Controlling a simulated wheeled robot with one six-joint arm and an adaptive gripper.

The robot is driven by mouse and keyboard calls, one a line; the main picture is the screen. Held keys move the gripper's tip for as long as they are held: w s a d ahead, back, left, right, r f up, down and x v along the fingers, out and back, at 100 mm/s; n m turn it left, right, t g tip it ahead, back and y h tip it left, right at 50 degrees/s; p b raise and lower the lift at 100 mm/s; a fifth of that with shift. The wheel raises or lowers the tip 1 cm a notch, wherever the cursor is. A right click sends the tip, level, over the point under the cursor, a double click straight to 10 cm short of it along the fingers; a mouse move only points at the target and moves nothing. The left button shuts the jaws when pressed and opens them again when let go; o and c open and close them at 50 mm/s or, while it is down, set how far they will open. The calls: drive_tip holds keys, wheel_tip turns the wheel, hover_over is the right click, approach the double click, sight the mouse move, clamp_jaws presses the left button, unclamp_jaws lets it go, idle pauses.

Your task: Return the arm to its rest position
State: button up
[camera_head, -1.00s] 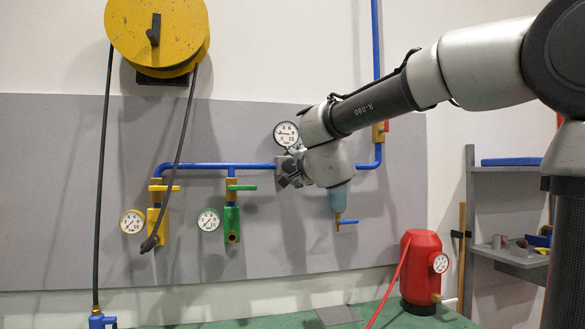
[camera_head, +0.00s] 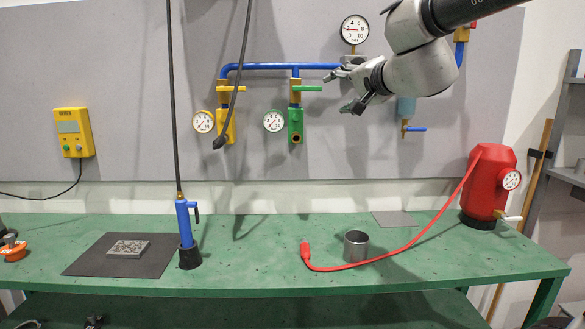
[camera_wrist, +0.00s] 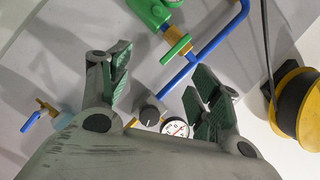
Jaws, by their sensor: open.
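My gripper (camera_head: 347,90) is at the upper right of the head view, in front of the grey wall panel. Its two fingers are apart, point left and hold nothing. In the wrist view my gripper (camera_wrist: 158,75) shows its green-padded fingers spread. The dark regulator knob (camera_wrist: 149,115) and a white-faced gauge (camera_wrist: 175,128) appear between and below them. In the head view the gauge (camera_head: 355,29) is above my gripper, and the fingers partly cover the regulator. I cannot tell whether a finger touches it.
The blue pipe (camera_head: 290,66) runs close left of my fingers, with a green valve (camera_head: 296,115) and a yellow valve (camera_head: 224,120) below it. A hanging black hose (camera_head: 235,80) is farther left. The green bench (camera_head: 330,276) carries a metal cup (camera_head: 356,247) and a red tank (camera_head: 483,185).

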drive_tip(key=s+d+f+n+g, duration=0.3)
drive_tip(key=s+f+n+g, duration=0.1)
drive_tip(key=s+f, duration=0.35)
drive_tip(key=s+d+f+n+g, duration=0.3)
drive_tip(key=s+f+n+g, duration=0.1)
drive_tip(key=s+f, duration=0.35)
drive_tip(key=s+d+f+g+h, duration=0.1)
drive_tip(key=s+d+f+h, duration=0.1)
drive_tip(key=s+d, duration=0.5)
drive_tip(key=s+d+f+g+h, duration=0.1)
drive_tip(key=s+d+f+h, duration=0.2)
drive_tip(key=s+d, duration=0.5)
drive_tip(key=shift+d+f+g+h, duration=0.3)
drive_tip(key=shift+d+f, duration=0.1)
drive_tip(key=shift+f, duration=0.3)
